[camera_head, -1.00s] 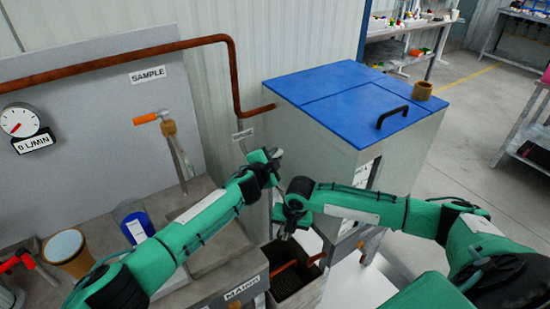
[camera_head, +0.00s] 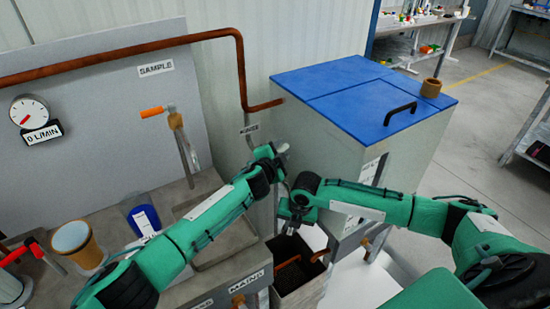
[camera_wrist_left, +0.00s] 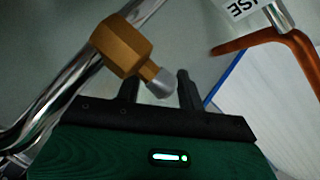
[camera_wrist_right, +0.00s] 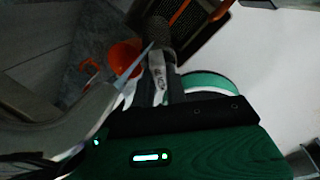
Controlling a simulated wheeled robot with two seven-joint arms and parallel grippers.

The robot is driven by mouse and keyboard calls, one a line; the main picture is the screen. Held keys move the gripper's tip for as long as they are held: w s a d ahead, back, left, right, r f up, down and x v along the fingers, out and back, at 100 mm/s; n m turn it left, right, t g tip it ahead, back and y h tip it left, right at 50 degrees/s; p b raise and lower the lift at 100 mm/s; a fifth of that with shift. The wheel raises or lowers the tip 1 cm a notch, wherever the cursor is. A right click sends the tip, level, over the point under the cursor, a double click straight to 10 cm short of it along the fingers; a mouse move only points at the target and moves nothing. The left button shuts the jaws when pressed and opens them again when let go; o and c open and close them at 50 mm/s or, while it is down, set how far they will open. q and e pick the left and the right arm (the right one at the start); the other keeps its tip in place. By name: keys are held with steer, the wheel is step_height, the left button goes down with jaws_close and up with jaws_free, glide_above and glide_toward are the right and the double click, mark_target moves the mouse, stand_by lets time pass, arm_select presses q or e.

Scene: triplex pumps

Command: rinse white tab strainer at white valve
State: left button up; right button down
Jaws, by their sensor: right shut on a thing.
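My right gripper (camera_wrist_right: 161,92) is shut on the strainer's pale tab (camera_wrist_right: 160,74), whose lettering I cannot read clearly. The strainer's dark mesh end (camera_wrist_right: 158,32) points away from the jaws, over the open bin. In the head view the right gripper (camera_head: 292,213) is just below my left one (camera_head: 281,155). In the left wrist view my left gripper (camera_wrist_left: 159,90) is open, its fingers apart at a brass valve (camera_wrist_left: 122,45) with a grey tip (camera_wrist_left: 161,84) on a shiny pipe. Contact is unclear. A pale streak (camera_wrist_right: 136,66) runs beside the strainer. No white valve is clearly identifiable.
The open bin (camera_head: 318,285) with a copper pipe stands below the grippers. A blue-lidded cabinet (camera_head: 350,90) stands close on the right. The sink bench, with a blue cup (camera_head: 144,217) and a tan cup (camera_head: 78,243), is on the left. A SAMPLE valve (camera_head: 152,112) is at the back.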

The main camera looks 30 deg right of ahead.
arm_select(q)
steer(key=v, duration=1.1)
steer(key=shift+s+a, duration=0.25)
steer(key=shift+a, duration=0.1)
steer(key=shift+w+d+r, duration=0.1)
steer(key=shift+x, duration=6.35)
steer(key=shift+c, duration=0.2)
jaws_close()
